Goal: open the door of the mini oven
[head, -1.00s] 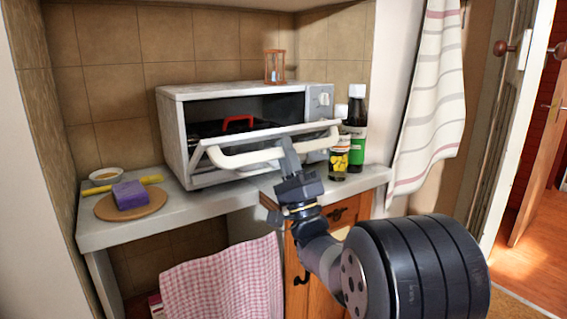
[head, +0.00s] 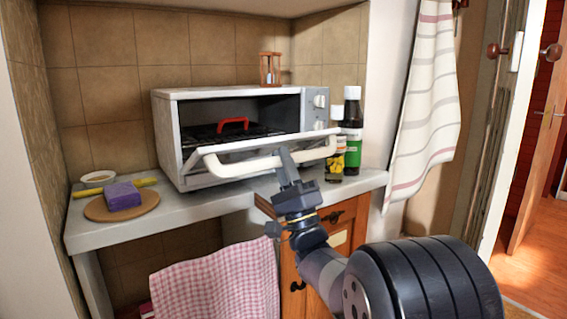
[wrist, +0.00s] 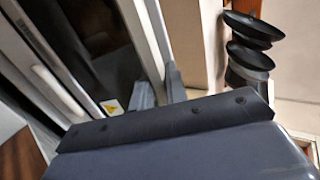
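The mini oven (head: 225,94) stands on the counter. Its door is partly open, tilted out and down from the front, with the dark inside showing above it. The pale door handle (head: 240,168) runs along the door's outer edge. My gripper (head: 286,156) is at the handle, right of its middle. In the wrist view the handle bar (wrist: 150,35) runs down between the two fingers of my gripper (wrist: 159,92), which appear closed around it. The contact itself is partly hidden by the gripper body.
A red-handled rack or tray (head: 233,124) is inside the oven. Bottles (head: 353,140) stand close at the oven's right. A purple sponge (head: 122,195) lies on a round board (head: 150,207) at left. An hourglass (head: 270,70) stands on top. A checked cloth (head: 215,285) hangs below the counter.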

